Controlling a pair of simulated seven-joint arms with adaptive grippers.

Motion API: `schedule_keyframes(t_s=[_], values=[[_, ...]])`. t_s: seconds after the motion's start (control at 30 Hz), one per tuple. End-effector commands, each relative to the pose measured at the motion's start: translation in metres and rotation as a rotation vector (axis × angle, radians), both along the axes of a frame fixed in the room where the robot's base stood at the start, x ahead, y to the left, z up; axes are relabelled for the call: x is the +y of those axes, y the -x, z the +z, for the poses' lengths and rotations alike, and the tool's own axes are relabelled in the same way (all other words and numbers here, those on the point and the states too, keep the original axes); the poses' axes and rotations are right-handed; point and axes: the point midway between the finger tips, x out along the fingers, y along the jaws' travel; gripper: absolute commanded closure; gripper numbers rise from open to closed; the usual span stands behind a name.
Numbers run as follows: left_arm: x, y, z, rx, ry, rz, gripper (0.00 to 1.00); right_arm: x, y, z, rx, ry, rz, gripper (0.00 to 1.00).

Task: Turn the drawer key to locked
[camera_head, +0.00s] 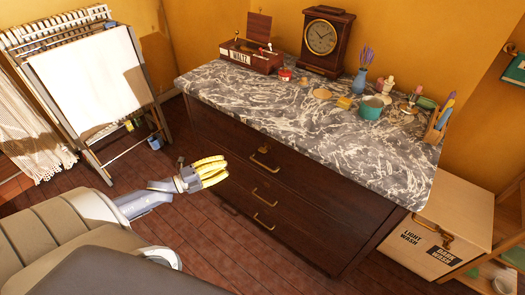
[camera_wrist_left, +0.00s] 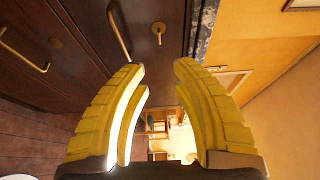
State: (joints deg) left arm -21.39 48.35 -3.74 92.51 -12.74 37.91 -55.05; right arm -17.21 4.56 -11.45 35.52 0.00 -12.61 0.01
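The dark wooden drawer chest (camera_head: 300,185) stands under a marbled top. A small brass key (camera_head: 263,149) sits in the top drawer's front, above that drawer's brass handle (camera_head: 265,162). In the left wrist view the key (camera_wrist_left: 158,32) shows beyond the fingertips, roughly between them, with the handle (camera_wrist_left: 119,32) to its left. Which way the key is turned is too small to tell. My left gripper (camera_head: 220,171), with yellow fingers, is left of the chest, apart from the key. Its fingers (camera_wrist_left: 160,75) are spread and empty. My right gripper is not in view.
The marbled top (camera_head: 270,105) holds a clock (camera_head: 321,40), a wooden box (camera_head: 252,57), a teal cup (camera_head: 371,109) and small items. A drying rack (camera_head: 105,85) stands left. A laundry box (camera_head: 440,225) stands right. The floor before the chest is clear.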

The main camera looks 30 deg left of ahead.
Motion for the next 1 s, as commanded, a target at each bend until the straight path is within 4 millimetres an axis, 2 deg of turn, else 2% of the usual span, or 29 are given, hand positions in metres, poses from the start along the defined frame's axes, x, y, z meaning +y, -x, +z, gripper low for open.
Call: schedule_keyframes(t_s=[0.17,1.0], values=[[-0.008,-0.015,0.001,-0.004,-0.003,0.001,0.74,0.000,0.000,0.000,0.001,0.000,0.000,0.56],[-0.068,-0.125,0.000,0.000,-0.002,0.003,0.74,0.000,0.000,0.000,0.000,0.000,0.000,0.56]])
